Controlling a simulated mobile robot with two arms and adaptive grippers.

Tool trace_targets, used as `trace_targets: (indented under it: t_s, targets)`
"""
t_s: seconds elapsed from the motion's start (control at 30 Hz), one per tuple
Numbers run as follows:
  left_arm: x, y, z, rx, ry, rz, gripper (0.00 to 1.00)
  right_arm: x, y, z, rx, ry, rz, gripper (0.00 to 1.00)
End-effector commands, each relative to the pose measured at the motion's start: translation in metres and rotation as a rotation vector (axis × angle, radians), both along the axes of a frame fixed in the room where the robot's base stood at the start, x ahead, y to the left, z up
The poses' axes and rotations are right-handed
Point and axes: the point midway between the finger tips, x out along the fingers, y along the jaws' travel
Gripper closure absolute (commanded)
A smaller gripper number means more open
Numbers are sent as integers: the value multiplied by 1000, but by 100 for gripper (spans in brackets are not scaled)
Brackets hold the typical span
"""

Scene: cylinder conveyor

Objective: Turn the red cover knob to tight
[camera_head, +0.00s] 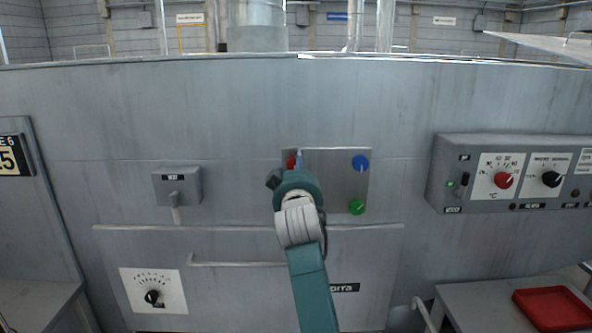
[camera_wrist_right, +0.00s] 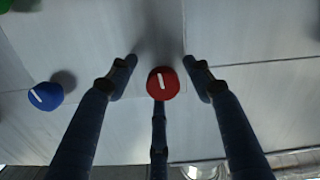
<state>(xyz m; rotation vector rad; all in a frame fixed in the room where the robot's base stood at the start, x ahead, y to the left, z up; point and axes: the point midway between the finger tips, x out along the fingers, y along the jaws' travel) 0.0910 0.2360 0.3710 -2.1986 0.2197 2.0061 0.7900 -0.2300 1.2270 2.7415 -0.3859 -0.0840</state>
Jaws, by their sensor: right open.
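The red cover knob (camera_head: 291,161) sits at the upper left of a metal plate (camera_head: 335,180) on the grey machine front, partly hidden by my right gripper (camera_head: 297,164). In the right wrist view the red knob (camera_wrist_right: 162,84) shows a short white line, nearly upright in the picture and slightly tilted. My right gripper (camera_wrist_right: 160,66) is open. Its dark fingers stand spread around the knob, one to each side and one below it in that view, with gaps at the sides. I cannot read any tight mark. My left gripper is not in view.
The plate also carries a blue knob (camera_head: 360,162) and a green knob (camera_head: 357,207). A control box (camera_head: 480,142) with another red knob (camera_head: 503,180) is at the right. A lever box (camera_head: 178,186) is at the left. A red tray (camera_head: 552,309) lies lower right.

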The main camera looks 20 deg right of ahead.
Motion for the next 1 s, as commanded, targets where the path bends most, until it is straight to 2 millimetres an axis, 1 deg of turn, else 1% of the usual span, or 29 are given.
trace_targets:
  t_s: [0.13,0.4,0.5,0.6,0.73,1.0]
  targets:
    - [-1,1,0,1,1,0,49,0,0,14,-1,-5,0,49]
    - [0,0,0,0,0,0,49,0,-1,67,1,-5,0,49]
    - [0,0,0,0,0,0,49,0,-1,82,1,-2,-1,49]
    - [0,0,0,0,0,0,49,0,-1,92,0,1,-1,49]
    - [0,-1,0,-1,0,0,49,0,-2,98,1,3,-1,49]
    - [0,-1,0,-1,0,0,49,0,-2,98,1,3,-1,49]
